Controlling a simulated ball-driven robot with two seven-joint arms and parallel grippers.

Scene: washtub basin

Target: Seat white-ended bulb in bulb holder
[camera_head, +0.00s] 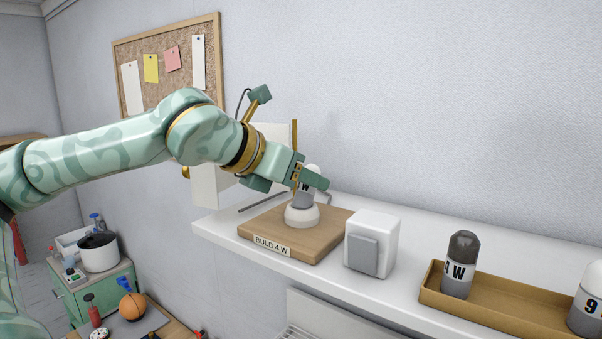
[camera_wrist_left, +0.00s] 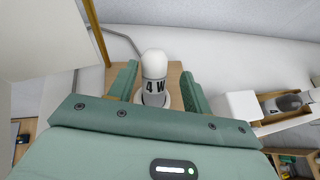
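The white-ended bulb (camera_head: 306,199), a grey body with a white band marked 4 W and a white top, stands upright at the round white bulb holder (camera_head: 301,215). The holder sits on a wooden board (camera_head: 330,222) labelled BULB 4 W. My left gripper (camera_head: 308,180) is around the bulb's upper part, partly hiding it. In the left wrist view the bulb (camera_wrist_left: 154,66) stands between the two fingers (camera_wrist_left: 158,85), with a visible gap on its right side, so the gripper looks open. How deep the bulb sits is hard to see. My right gripper is not in view.
A white switch box (camera_head: 372,243) stands right of the board. A cardboard tray (camera_head: 505,304) holds a dark-topped bulb (camera_head: 461,264) and a white-topped bulb marked 9 (camera_head: 588,300). These stand on a white shelf (camera_head: 400,300) against the wall. A pot (camera_head: 98,252) is at lower left.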

